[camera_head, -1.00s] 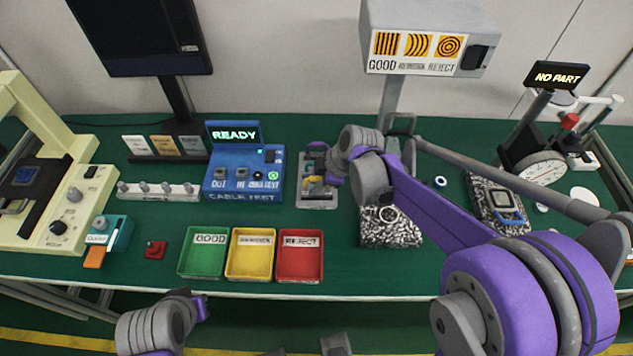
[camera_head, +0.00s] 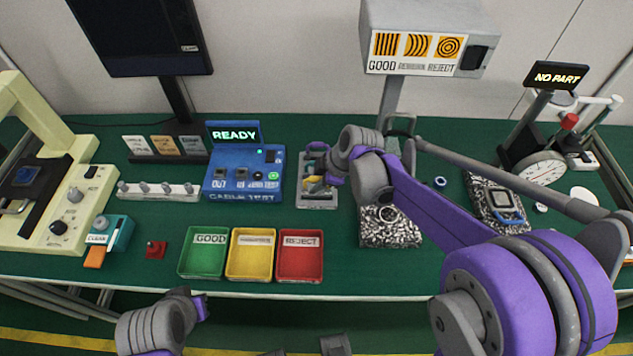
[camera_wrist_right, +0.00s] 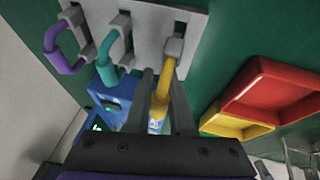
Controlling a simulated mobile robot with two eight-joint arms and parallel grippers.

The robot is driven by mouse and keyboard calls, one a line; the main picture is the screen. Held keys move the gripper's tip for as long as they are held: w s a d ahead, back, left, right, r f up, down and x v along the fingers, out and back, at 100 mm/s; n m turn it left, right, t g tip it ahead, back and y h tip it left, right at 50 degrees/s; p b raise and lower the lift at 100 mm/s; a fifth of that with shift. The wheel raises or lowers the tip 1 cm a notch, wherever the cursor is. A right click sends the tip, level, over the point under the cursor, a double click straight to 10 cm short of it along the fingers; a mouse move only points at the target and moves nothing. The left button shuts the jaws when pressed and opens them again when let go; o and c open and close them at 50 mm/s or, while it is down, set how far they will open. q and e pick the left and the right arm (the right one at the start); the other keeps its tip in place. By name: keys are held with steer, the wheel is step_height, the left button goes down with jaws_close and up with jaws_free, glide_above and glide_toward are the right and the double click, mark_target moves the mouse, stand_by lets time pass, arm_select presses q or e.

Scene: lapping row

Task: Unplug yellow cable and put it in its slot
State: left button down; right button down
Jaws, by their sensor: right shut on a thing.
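The yellow cable (camera_wrist_right: 168,78) is in the right wrist view, with a grey plug (camera_wrist_right: 174,47) at its upper end, at the grey rack (camera_wrist_right: 150,22). I cannot tell whether that plug is seated. My right gripper (camera_wrist_right: 162,100) is shut on the yellow cable; its lower end is partly hidden between the fingers. In the head view the right gripper (camera_head: 328,168) is over the rack (camera_head: 318,203), beside the blue cable tester (camera_head: 243,180), whose screen reads READY. My left gripper (camera_head: 203,307) is below the table's front edge; its fingers are unclear.
A teal cable (camera_wrist_right: 106,50) and a purple cable (camera_wrist_right: 58,58) sit on the rack beside the yellow one. Green (camera_head: 203,272), yellow (camera_head: 250,274) and red (camera_head: 300,276) trays stand in front. A speckled block (camera_head: 390,235) is right of the rack.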

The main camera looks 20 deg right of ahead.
steer(key=shift+f+b, duration=0.85)
steer(key=shift+f, duration=0.4)
steer(key=c, duration=0.7)
jaws_free()
steer(key=shift+r, duration=0.1)
steer(key=p+v, duration=0.1)
steer(key=v, duration=0.9)
steer(key=shift+r+p, duration=0.3)
steer(key=shift+r, duration=0.05)
steer(key=shift+s+d, duration=0.15)
steer(key=s+d+r+m+t+h+p, duration=0.1)
steer(key=s+m+h+p, duration=0.2)
steer(key=s+m, duration=1.2)
steer(key=s+p, duration=0.3)
steer(key=shift+r+t+h, duration=0.35)
steer(key=shift+t+h, duration=0.05)
